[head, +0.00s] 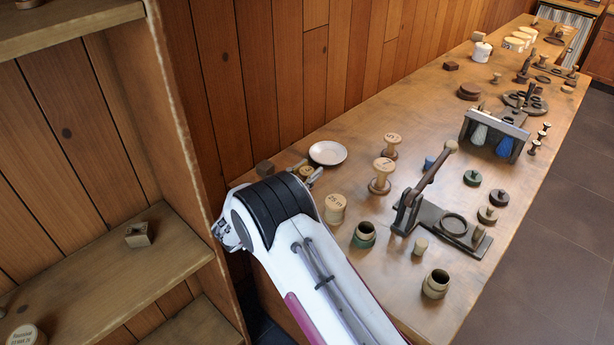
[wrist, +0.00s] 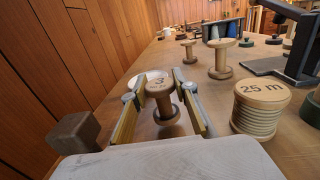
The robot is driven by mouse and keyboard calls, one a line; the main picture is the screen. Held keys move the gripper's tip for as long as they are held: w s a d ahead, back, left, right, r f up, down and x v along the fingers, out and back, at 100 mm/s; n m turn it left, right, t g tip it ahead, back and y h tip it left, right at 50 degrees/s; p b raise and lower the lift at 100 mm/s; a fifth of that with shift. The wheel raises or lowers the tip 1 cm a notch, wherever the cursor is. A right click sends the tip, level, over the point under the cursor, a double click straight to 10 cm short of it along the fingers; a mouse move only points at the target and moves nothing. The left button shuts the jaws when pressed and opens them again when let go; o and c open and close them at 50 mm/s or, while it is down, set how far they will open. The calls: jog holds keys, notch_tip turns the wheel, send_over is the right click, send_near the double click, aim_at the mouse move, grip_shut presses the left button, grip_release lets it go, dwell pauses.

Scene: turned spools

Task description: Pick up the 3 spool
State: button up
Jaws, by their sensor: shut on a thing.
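The 3 spool (wrist: 160,88) is a pale turned wooden spool with a "3" on its top flange. It stands upright between the two fingers of my gripper (wrist: 164,92) in the wrist view, and the gripper is shut on it. In the head view the spool (head: 306,171) is mostly hidden behind my arm, and my gripper (head: 308,176) shows only in part at the table's left end. I cannot tell whether the spool touches the table.
A white dish (head: 327,153) lies just behind the gripper. A dark wooden block (wrist: 75,133) is close on the left, and the "25 m" spool (wrist: 262,108) stands close on the right. A lever press (head: 440,205) and other spools stand farther right. The wooden wall is near on the left.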

aim_at(307, 170)
jog(key=shift+r, duration=4.15)
